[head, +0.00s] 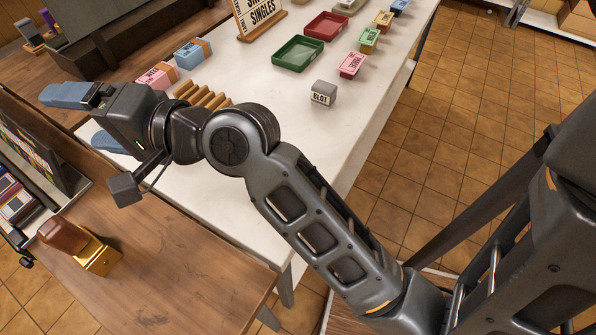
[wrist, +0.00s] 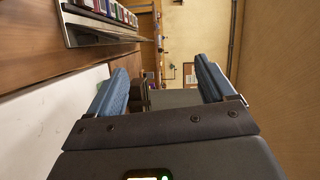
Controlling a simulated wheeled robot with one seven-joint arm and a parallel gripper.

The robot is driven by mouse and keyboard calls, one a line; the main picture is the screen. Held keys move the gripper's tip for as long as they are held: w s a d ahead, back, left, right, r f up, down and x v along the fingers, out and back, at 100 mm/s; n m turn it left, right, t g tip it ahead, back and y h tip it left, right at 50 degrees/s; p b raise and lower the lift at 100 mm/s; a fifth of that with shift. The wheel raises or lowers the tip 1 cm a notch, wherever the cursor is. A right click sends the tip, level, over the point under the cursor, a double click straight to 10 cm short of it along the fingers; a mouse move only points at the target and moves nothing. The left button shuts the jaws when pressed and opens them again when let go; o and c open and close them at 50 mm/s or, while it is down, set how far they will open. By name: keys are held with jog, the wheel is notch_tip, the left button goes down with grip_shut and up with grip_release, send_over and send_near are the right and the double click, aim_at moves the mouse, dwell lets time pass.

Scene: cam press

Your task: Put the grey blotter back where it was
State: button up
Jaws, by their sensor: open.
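The grey blotter (head: 323,94), a small block with a label reading "BLOT", sits on the white table top (head: 360,130) in the head view, near the table's right edge. My gripper (head: 84,118) is at the far left of the head view, well apart from the blotter, with my arm reaching across the table's near part. Its blue fingers are spread apart and nothing shows between them. In the wrist view my gripper (wrist: 163,78) is open and empty, facing the room. The blotter is not seen in the wrist view.
A green tray (head: 298,54) and a red tray (head: 326,25) lie behind the blotter. A pink box (head: 351,65) and several coloured boxes line the right edge. A wooden rack (head: 201,94) stands near my wrist. A brass-and-brown object (head: 93,255) stands on the wooden table.

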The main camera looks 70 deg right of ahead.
jog(key=s+a+f+n+h, duration=0.1)
jog(key=s+f, duration=0.2)
jog(key=s, duration=0.2)
jog(key=s+a+f+n+g+h, duration=0.1)
jog(key=s+f, duration=0.3)
jog(key=s, duration=0.1)
jog(key=s+a+f+n+g+h, duration=0.1)
jog(key=s+f, duration=0.2)
jog(key=s, duration=0.3)
jog(key=shift+a+f+n, duration=0.25)
jog(key=shift+a+n, duration=0.05)
jog(key=shift+n, duration=0.1)
jog(key=s+n, duration=0.1)
jog(key=s, duration=0.1)
jog(key=s+f+n, duration=0.1)
jog(key=s, duration=0.2)
jog(key=s+n, duration=0.2)
jog(key=shift+s+d+f+g, duration=0.25)
jog(key=shift+s+d+g, duration=0.05)
jog(key=shift+s+d, duration=0.1)
jog(key=s+d+r+n+y, duration=0.1)
jog(key=s+d+n, duration=0.1)
jog(key=s+n, duration=0.5)
jog(key=s, duration=0.2)
jog(key=shift+s+d+r+n, duration=0.3)
jog(key=shift+s+d+n, duration=0.1)
